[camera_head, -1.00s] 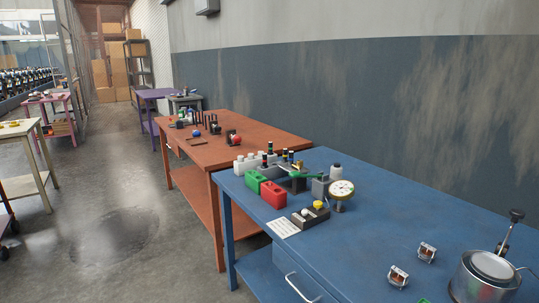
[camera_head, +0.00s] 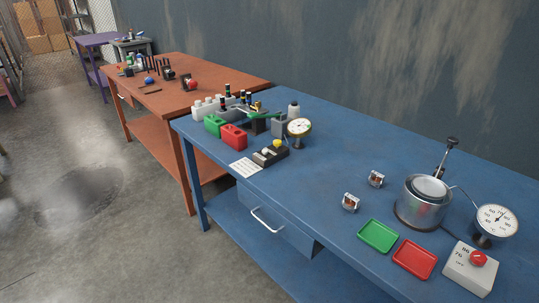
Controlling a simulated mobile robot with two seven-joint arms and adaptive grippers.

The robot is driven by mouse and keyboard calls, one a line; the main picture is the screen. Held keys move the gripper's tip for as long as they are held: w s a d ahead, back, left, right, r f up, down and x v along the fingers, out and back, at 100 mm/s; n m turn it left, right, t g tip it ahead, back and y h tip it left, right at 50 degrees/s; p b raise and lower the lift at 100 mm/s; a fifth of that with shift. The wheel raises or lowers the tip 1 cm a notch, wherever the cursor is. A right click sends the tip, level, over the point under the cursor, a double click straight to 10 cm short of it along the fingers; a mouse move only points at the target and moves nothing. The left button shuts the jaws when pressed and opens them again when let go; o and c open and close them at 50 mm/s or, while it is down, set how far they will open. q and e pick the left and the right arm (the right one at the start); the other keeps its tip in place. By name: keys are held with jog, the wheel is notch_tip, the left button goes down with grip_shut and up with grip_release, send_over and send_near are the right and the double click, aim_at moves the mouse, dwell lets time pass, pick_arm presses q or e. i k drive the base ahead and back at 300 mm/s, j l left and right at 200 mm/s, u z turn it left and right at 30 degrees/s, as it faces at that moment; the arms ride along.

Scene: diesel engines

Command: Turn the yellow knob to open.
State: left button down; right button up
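A small yellow knob (camera_head: 277,143) sits on top of a dark block (camera_head: 270,154) on the blue table, left of the middle of the view. A pale round knob sits beside it on the same block. A dial gauge (camera_head: 299,128) with a cream face stands just behind and to the right of the yellow knob. Whether the knob is turned open or shut is too small to tell. Neither of my grippers is in view.
The blue table (camera_head: 330,170) holds red (camera_head: 234,136) and green boxes left of the knob. A metal pot (camera_head: 422,204), second gauge (camera_head: 495,222), green tray (camera_head: 378,235), red tray (camera_head: 415,259) and red-button box (camera_head: 470,270) stand right. An orange table (camera_head: 160,105) adjoins.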

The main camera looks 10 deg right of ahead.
aim_at(277, 143)
jog(key=z, duration=0.8)
jog(key=j+z, duration=0.35)
jog(key=i+j+z, duration=0.1)
jog(key=z, duration=0.25)
jog(key=j+z, duration=0.55)
jog(key=j, duration=0.25)
jog(key=k+j+z, duration=0.2)
jog(key=j, duration=0.25)
jog(key=i, duration=0.1)
